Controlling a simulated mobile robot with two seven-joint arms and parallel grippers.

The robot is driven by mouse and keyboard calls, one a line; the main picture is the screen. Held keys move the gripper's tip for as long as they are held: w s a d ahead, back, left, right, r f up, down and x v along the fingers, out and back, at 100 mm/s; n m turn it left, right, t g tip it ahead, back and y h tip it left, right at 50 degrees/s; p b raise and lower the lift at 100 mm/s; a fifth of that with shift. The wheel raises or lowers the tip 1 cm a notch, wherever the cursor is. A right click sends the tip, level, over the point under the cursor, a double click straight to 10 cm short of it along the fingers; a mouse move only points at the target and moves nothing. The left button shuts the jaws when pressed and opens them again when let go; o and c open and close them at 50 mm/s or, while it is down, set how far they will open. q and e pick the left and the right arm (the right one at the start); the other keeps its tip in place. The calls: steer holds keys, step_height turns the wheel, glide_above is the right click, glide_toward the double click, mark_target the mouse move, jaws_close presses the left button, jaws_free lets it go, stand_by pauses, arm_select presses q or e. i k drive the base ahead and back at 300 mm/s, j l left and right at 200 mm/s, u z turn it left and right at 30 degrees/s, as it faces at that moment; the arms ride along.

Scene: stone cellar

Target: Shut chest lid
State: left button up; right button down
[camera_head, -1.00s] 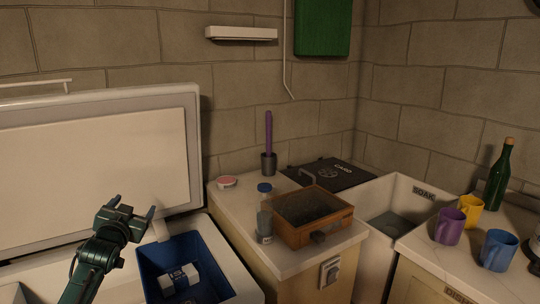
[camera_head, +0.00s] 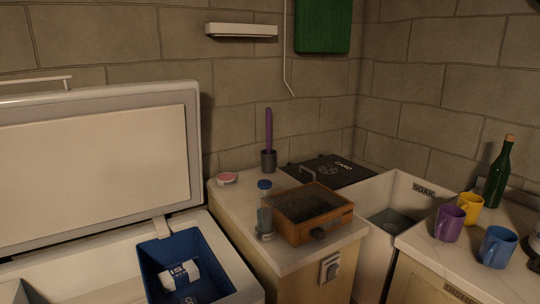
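The chest is a white chest freezer at the left, and its lid (camera_head: 90,170) stands open, leaning up near the stone wall. The chest's rim (camera_head: 236,272) shows at the bottom left. Inside hangs or sits a blue bin (camera_head: 160,251) holding a white packet with dark print (camera_head: 181,272). Neither of my grippers is in view, so I cannot see whether they are open or shut.
A counter (camera_head: 235,205) right of the chest holds a wooden box with a dark top (camera_head: 312,212), a small bottle (camera_head: 265,210) and a purple stick in a dark cup (camera_head: 269,160). A sink (camera_head: 404,193) and several mugs (camera_head: 449,224) stand further right.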

mark_target(75, 163)
steer(key=u, duration=1.25)
steer(key=i+l, duration=0.15)
steer(key=l, duration=0.25)
steer(key=l+u, duration=0.25)
steer(key=u, duration=0.2)
steer(key=i+l+u, duration=0.1)
steer(key=l+u, duration=0.2)
steer(key=u, duration=1.15)
steer(key=i+l, duration=0.1)
steer(key=l, duration=0.2)
steer(key=i+l, duration=0.1)
steer(key=l, duration=0.2)
